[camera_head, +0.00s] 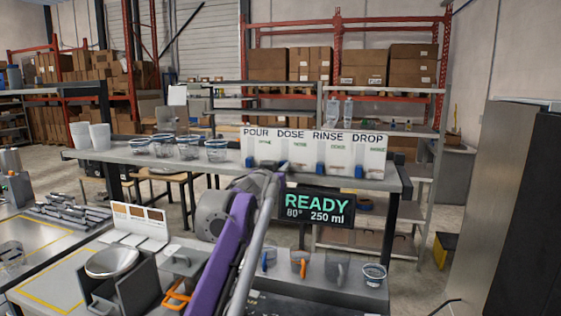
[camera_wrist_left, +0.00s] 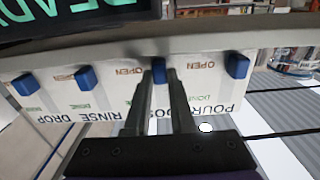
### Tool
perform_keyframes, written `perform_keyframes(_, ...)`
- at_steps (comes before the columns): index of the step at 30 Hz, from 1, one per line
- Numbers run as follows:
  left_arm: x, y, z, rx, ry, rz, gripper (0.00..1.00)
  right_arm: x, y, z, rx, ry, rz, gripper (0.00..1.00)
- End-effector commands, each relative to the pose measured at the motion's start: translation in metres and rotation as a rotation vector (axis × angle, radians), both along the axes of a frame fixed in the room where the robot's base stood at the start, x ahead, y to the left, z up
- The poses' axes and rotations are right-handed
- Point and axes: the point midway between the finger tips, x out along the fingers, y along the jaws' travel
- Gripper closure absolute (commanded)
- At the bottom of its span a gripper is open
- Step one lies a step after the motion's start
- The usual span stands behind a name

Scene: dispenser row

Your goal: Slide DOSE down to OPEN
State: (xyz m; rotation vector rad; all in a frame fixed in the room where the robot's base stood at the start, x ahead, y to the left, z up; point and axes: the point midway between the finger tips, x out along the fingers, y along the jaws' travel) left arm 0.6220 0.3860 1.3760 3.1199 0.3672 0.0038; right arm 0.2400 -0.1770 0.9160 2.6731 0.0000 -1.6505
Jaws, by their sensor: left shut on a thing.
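The white dispenser panel (camera_head: 300,155) carries the labels POUR, DOSE, RINSE and DROP, with blue slider knobs low on it. My left gripper (camera_wrist_left: 159,76) is at the DOSE section, its two fingers on either side of the blue DOSE knob (camera_wrist_left: 159,69) and shut on it. In the left wrist view the panel appears upside down. An orange OPEN label (camera_wrist_left: 130,70) sits beside the DOSE knob, about level with it. The POUR knob (camera_wrist_left: 238,66), RINSE knob (camera_wrist_left: 86,77) and DROP knob (camera_wrist_left: 26,84) stand roughly in the same row. My right gripper is not in view.
A READY display (camera_head: 316,207) hangs below the panel, close to my left arm. Clear cups (camera_head: 188,148) stand on the shelf to the left. Below are a metal bowl (camera_head: 112,262), small jugs (camera_head: 300,264) and another cup (camera_head: 374,274).

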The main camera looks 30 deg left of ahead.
Motion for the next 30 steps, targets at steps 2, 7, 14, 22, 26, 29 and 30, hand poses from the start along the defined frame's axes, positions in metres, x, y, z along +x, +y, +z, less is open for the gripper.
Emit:
perform_keyframes(2, 0.0, 0.0, -0.001, 0.0, 0.004, 0.003, 1.0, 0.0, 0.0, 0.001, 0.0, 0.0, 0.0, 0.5)
perform_keyframes(7, 0.0, 0.0, -0.001, 0.0, 0.004, 0.003, 0.75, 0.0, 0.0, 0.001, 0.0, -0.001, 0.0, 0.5)
perform_keyframes(14, 0.0, 0.0, 0.0, 0.0, 0.003, 0.002, 0.47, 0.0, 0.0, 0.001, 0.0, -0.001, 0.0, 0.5)
perform_keyframes(22, -0.003, 0.0, 0.0, 0.0, 0.002, 0.002, 0.47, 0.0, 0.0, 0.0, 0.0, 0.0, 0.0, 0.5)
perform_keyframes(26, -0.016, -0.003, 0.0, -0.001, 0.003, 0.003, 0.47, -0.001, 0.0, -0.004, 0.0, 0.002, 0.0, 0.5)
perform_keyframes(29, -0.033, -0.007, -0.001, 0.0, 0.003, 0.003, 0.47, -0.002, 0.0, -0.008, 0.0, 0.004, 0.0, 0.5)
perform_keyframes(30, -0.041, -0.009, -0.001, 0.0, 0.003, 0.003, 0.47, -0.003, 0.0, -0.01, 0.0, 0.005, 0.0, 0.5)
